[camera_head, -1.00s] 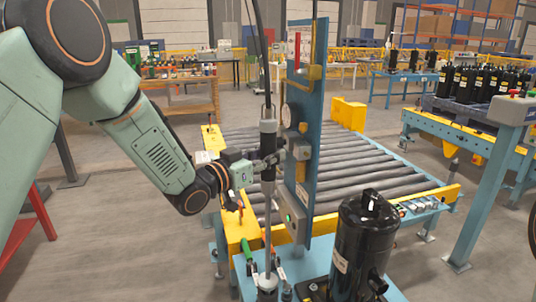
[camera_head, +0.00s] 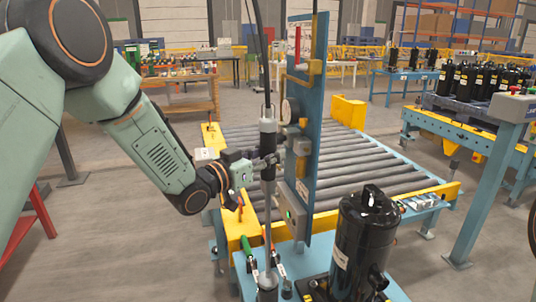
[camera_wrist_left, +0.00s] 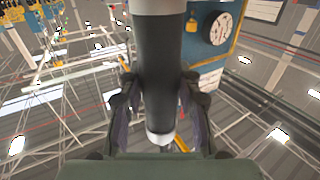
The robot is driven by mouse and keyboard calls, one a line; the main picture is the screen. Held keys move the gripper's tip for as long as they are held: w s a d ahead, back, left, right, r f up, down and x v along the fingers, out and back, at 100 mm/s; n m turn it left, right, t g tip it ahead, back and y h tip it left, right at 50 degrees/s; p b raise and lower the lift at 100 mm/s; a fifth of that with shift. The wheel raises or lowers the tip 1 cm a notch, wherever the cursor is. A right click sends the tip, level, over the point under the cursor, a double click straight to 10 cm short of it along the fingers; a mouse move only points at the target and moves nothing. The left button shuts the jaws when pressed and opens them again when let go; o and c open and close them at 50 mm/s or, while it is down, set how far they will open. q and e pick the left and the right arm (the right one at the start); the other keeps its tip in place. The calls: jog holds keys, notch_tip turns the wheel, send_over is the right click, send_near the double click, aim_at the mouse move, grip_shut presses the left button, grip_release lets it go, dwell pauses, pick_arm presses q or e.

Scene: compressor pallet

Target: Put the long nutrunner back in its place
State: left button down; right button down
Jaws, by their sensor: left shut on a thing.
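The long nutrunner (camera_head: 268,126) hangs upright on a cable, a tall thin tool with a grey upper body, a black grip and a long thin shaft. My left gripper (camera_head: 266,168) is shut around its black grip. In the left wrist view the dark grip (camera_wrist_left: 160,75) stands between the two fingers of the left gripper (camera_wrist_left: 160,108). The shaft's lower end is at a grey cylindrical piece (camera_head: 267,284) at the bottom of the head view; whether it sits in it, I cannot tell. My right gripper is not in view.
A blue upright panel (camera_head: 313,130) with a gauge and boxes stands close right of the nutrunner. A black compressor (camera_head: 362,240) stands at front right. A roller conveyor (camera_head: 370,165) with yellow edges lies behind. A green-handled tool (camera_head: 246,246) is near the shaft.

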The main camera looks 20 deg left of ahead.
pick_arm(q)
jog(key=shift+f+b, duration=0.8)
jog(key=shift+f, duration=0.05)
dwell(0.6)
jog(key=c, duration=1.4)
grip_release()
jog(key=o, duration=0.5)
jog(key=shift+s, duration=0.1)
jog(key=shift+o, duration=0.3)
jog(key=shift+f, duration=0.15)
jog(key=shift+f, duration=0.3)
jog(key=v, duration=1.2)
jog(key=shift+r, duration=0.3)
